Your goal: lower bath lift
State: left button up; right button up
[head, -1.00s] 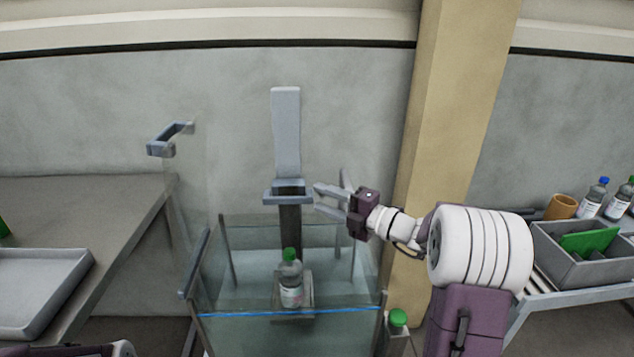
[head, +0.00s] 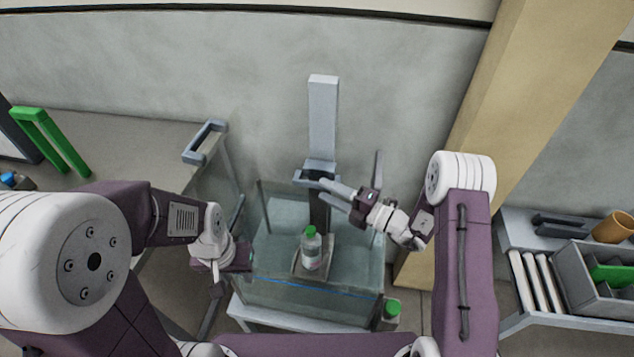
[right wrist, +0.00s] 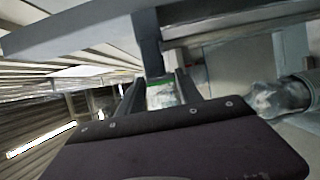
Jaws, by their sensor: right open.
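The bath lift is a grey upright column (head: 323,115) with a handle bracket (head: 317,178) partway up and a small platform (head: 299,266) below, inside a clear tank (head: 345,287). A bottle with a green cap (head: 311,248) stands upright on the platform. My right gripper (head: 350,168) is open at the right of the bracket. One finger reaches to the bracket; I cannot tell whether it touches. In the right wrist view a green and white thing (right wrist: 161,94) shows between the fingers. My left gripper (head: 222,275) hangs left of the tank, its jaws unclear.
A glass wall with a grey handle (head: 205,142) stands left of the tank. A table (head: 110,150) with a green frame (head: 48,140) is at the left. A green-capped bottle (head: 390,312) is at the tank's right. A grey bin (head: 572,275) and orange cup (head: 614,227) are at the right.

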aim_at(320, 187)
jog(key=x, duration=0.4)
jog(key=shift+w+a, duration=0.15)
jog(key=shift+a, duration=0.05)
grip_shut()
dwell(1.2)
